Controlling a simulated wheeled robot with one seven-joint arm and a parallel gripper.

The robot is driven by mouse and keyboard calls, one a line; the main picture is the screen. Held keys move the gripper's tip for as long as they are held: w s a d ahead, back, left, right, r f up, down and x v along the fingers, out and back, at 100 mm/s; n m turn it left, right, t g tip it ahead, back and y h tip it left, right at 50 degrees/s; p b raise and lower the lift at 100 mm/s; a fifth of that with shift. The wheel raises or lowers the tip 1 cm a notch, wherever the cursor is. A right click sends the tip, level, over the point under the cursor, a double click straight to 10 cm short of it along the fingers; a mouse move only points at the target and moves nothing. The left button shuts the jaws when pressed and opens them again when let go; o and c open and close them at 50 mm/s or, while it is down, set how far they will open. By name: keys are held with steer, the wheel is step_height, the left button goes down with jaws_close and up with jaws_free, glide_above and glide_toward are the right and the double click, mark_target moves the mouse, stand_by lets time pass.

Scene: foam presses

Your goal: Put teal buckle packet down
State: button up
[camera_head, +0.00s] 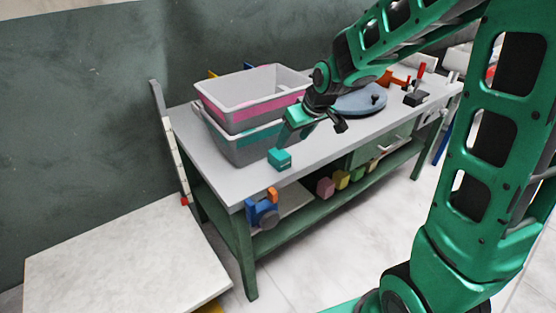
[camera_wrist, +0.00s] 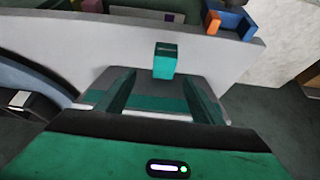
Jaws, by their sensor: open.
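The teal buckle packet (camera_head: 279,158) is a small teal block on the grey bench top, near the front edge and in front of the stacked bins. In the wrist view the packet (camera_wrist: 164,64) stands upright just beyond the fingertips, roughly in line with the gap between them. My gripper (camera_head: 290,140) is above and just behind the packet in the head view. In the wrist view my gripper (camera_wrist: 158,78) has its two fingers spread apart, with nothing held between them. Whether a finger touches the packet cannot be told.
Two stacked grey bins, the upper with a pink band (camera_head: 255,112) and the lower with a teal band (camera_head: 250,142), stand close behind. A round blue-grey plate (camera_head: 358,102) and a red-handled clamp (camera_head: 418,86) lie right. A blue-orange object (camera_head: 263,211) and several coloured blocks sit below.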

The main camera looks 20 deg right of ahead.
glide_above(280, 153)
steer(key=s, duration=0.2)
steer(key=f, duration=0.4)
steer(key=shift+d, duration=0.25)
steer(key=shift+s+x, duration=0.2)
steer(key=shift+x, duration=1.4)
steer(key=shift+s+x, duration=0.15)
steer(key=shift+x, duration=1.45)
steer(key=shift+d+f, duration=0.1)
steer(key=shift+f, duration=0.05)
steer(key=shift+c, duration=0.6)
steer(key=c, duration=1.2)
